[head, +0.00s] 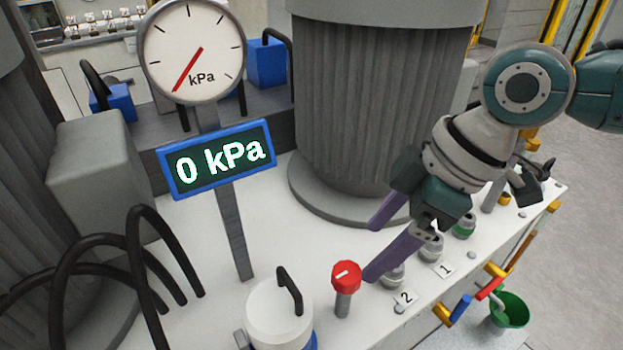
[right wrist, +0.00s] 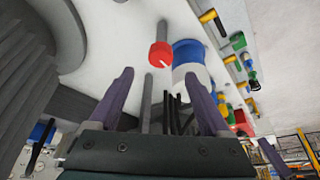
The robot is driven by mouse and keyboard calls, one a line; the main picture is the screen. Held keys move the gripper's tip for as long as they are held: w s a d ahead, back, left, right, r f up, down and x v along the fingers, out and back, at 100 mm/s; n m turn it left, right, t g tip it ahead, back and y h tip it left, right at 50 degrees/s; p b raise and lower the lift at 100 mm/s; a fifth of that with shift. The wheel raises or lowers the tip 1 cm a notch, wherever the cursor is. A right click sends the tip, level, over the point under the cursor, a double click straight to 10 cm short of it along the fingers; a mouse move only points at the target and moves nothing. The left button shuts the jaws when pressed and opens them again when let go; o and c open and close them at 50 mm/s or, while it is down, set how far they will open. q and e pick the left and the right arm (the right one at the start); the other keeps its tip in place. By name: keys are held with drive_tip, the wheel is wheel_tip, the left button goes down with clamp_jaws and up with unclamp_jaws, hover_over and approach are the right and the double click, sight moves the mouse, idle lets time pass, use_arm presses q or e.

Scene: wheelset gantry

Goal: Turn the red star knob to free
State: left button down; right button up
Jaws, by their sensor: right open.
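The red star knob (head: 346,276) stands on a short grey stem near the front edge of the white table, with a white mark on its top. In the right wrist view the knob (right wrist: 160,54) shows ahead of the fingers, about midway between them. My right gripper (head: 370,252) is open, with its two purple fingers apart. One fingertip is close to the right side of the knob in the head view; I cannot tell whether it touches. The right gripper (right wrist: 163,78) holds nothing. My left gripper is not in view.
A white canister (head: 278,312) with a black handle stands left of the knob. A display (head: 217,160) reads 0 kPa below a round gauge (head: 195,52). Small fittings by labels 1 and 2 line the right edge. A big ribbed grey cylinder (head: 375,110) stands behind. A green bucket (head: 510,312) is below.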

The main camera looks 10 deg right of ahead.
sight(349, 272)
drive_tip(key=b+x, duration=0.1)
drive_tip(key=x, duration=0.6)
drive_tip(key=shift+a+f, duration=0.1)
drive_tip(key=c, duration=0.6)
clamp_jaws()
